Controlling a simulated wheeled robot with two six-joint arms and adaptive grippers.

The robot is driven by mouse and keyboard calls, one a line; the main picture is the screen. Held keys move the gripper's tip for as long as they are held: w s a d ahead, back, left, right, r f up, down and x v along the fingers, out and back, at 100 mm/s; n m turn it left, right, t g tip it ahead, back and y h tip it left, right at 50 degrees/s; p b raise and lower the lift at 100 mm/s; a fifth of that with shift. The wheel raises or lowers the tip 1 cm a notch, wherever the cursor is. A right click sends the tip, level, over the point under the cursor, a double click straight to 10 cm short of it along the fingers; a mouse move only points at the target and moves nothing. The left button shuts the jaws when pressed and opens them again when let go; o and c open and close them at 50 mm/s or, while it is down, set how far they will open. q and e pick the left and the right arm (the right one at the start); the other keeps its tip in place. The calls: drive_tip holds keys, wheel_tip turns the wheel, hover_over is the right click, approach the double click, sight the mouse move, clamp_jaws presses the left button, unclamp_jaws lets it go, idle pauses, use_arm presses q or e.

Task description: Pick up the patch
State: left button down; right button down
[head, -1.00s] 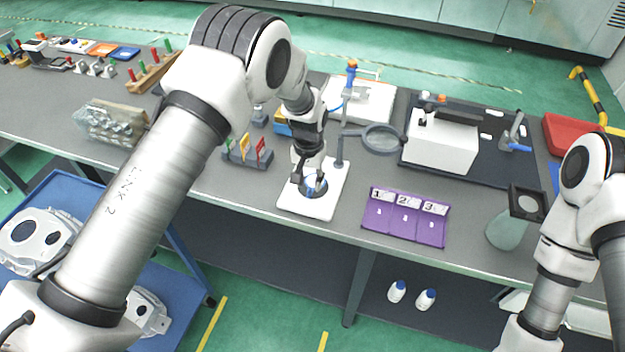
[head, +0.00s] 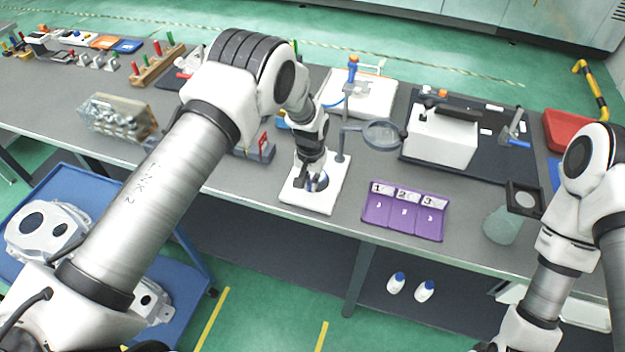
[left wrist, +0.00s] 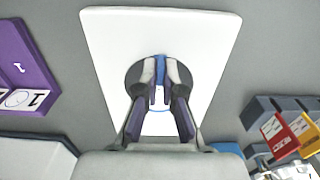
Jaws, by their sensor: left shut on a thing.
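My left gripper (head: 311,183) is over a white board (head: 297,197) near the table's front edge. In the left wrist view my left gripper (left wrist: 161,75) is shut on a narrow blue thing (left wrist: 160,66), which I take for the patch. Its fingers hide most of it. Below the fingertips, a dark round spot (left wrist: 133,78) shows on the white board (left wrist: 205,40), with a pale disc edged in blue (left wrist: 160,97) partly hidden between the fingers. I cannot tell whether the patch touches the board. My right gripper is outside the views.
A purple numbered holder (head: 405,212) lies further right, and a rack with coloured cards (head: 262,150) stands to the left, partly behind my arm. A white box (head: 440,140) stands farther right.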

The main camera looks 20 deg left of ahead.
use_arm(q)
wheel_tip(320, 180, up, 4)
drive_tip(key=shift+w+f+p, duration=0.1)
drive_tip(key=shift+p, duration=1)
drive_tip(key=s+p, duration=0.1)
drive_tip(key=s+d+r+p, duration=0.1)
drive_tip(key=s+p, duration=0.2)
drive_tip(key=s, duration=0.1)
drive_tip(key=shift+s+d+r+p, duration=0.15)
drive_tip(key=shift+s+p, duration=0.1)
drive_tip(key=shift+p, duration=0.15)
drive_tip(key=s+d, duration=0.2)
drive_tip(key=s, duration=0.8)
drive_tip(key=shift+d, duration=0.35)
